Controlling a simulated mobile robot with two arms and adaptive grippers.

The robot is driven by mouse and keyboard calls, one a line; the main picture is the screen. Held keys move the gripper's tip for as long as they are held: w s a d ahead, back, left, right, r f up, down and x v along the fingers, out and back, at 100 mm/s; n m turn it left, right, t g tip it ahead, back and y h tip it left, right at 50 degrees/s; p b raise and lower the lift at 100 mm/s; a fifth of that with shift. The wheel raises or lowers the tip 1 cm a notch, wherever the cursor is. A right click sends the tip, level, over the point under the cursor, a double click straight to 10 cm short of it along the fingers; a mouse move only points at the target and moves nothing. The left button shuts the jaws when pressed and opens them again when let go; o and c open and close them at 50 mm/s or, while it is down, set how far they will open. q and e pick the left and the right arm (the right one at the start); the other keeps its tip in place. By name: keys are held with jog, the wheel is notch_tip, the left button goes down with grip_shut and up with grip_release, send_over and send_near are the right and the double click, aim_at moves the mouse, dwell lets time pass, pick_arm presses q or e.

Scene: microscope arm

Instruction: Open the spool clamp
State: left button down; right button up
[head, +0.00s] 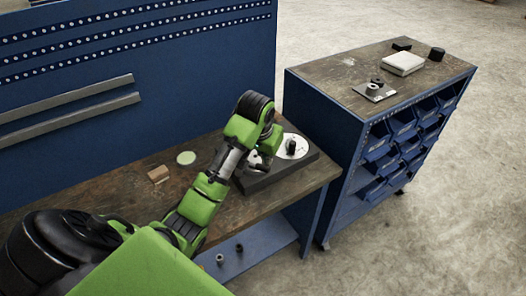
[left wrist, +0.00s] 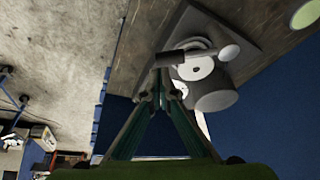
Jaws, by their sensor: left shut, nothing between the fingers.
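The spool device has a dark base plate (head: 285,173) at the right end of the workbench, with a white disc (head: 294,147) and a black knob (head: 291,146) on top. In the left wrist view a dark bar-like lever (left wrist: 185,57) crosses beside a white round face (left wrist: 196,68) with a dark centre, and a grey cylinder (left wrist: 217,98) is next to it. My left gripper (left wrist: 160,92) is shut and empty, its fingertips close to the lever; I cannot tell whether they touch. In the head view my arm partly hides the device and the gripper (head: 256,164). My right gripper is not in view.
The wooden workbench (head: 110,190) holds a small cardboard-coloured block (head: 158,174) and a pale green disc (head: 186,158). A blue pegboard wall (head: 200,80) stands behind. A blue bin cabinet (head: 335,145) stands to the right, across a gap. Two small rings lie on the lower shelf (head: 262,240).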

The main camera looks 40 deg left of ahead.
pick_arm(q)
notch_tip(320, 180, up, 6)
jog(key=w+a, duration=0.2)
jog(key=w, duration=0.1)
notch_tip(320, 180, down, 9)
jog(key=n+p, duration=0.1)
jog(key=p, duration=0.4)
jog(key=shift+s+a+f+p, duration=0.2)
jog(key=shift+p, duration=0.15)
jog(key=shift+w, duration=0.1)
